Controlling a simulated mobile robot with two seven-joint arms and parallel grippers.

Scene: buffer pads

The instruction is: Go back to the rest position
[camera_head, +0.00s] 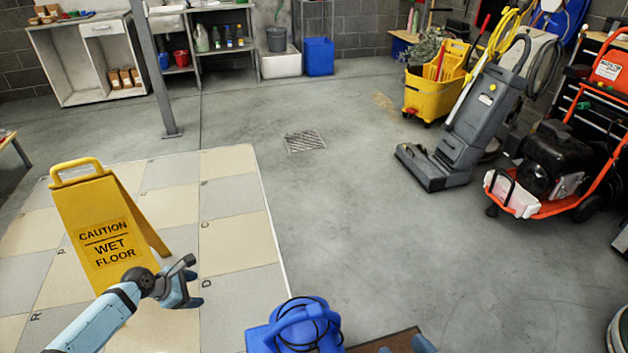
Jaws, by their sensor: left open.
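My left arm comes in from the bottom left, and its gripper (190,283) is open and empty. It is in front of the lower right part of a yellow "Caution wet floor" sign (92,222), over the checkered floor tiles (240,228). I cannot tell whether it touches the sign. My right gripper is not clearly in view. No buffer pads can be made out.
A blue machine with a black cord (296,328) stands at the bottom edge. A grey floor scrubber (470,125), a yellow mop bucket (434,92) and an orange-framed machine (560,165) stand right. A metal post (157,70) rises at left. The middle floor is clear.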

